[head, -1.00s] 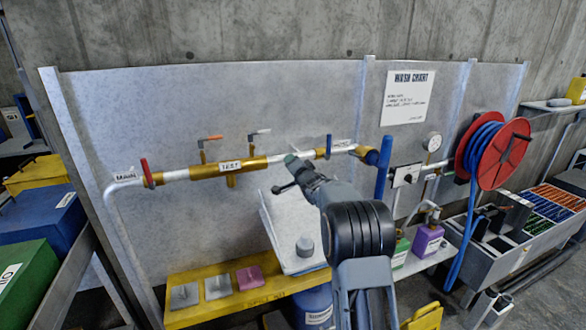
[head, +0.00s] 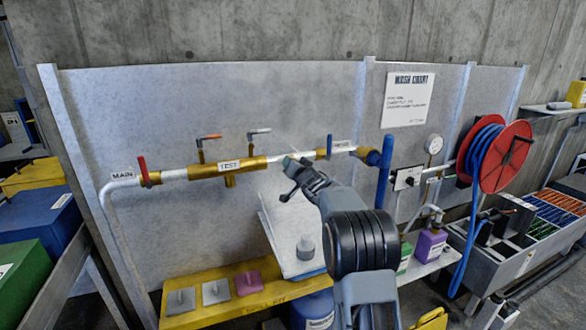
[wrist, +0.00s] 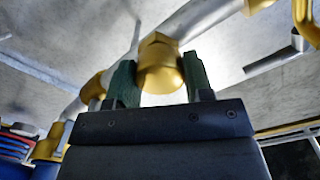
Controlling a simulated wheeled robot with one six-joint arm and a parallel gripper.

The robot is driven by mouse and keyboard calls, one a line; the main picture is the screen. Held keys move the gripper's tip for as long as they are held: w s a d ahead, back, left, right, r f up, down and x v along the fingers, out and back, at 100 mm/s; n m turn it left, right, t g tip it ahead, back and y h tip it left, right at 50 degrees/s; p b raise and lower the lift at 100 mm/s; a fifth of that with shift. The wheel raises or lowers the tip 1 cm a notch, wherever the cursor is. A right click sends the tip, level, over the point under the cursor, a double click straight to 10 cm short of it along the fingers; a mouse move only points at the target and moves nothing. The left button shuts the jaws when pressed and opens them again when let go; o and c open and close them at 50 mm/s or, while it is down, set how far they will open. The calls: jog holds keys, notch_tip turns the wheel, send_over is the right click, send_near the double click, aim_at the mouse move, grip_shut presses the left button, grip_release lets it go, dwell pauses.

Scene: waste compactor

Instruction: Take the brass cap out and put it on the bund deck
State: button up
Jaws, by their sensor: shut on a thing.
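My gripper (wrist: 157,82) has green fingers, one on each side of a brass cap (wrist: 160,65), and is shut on it. The cap has a hexagonal end and overlaps the pipe line in the wrist view. I cannot tell whether it is still joined to the pipe. In the head view my gripper (head: 291,162) is in front of the panel, just right of the brass TEST fitting (head: 240,166); the cap is too small to make out there. A yellow deck (head: 260,297), likely the bund deck, lies low in front of the panel.
Two grey plates (head: 181,301) and a pink plate (head: 248,283) sit on the yellow deck. A tilted pale board (head: 278,235) and a grey knob-like piece (head: 305,247) stand under my gripper. A red hose reel (head: 505,157) and a purple container (head: 431,244) are at right.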

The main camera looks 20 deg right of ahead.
jog(key=shift+n+b, duration=0.45)
jog(key=shift+n, duration=0.85)
jog(key=o, duration=1.1)
jog(key=shift+c, duration=0.3)
jog(key=shift+r+p, duration=0.1)
jog(key=shift+p, duration=0.2)
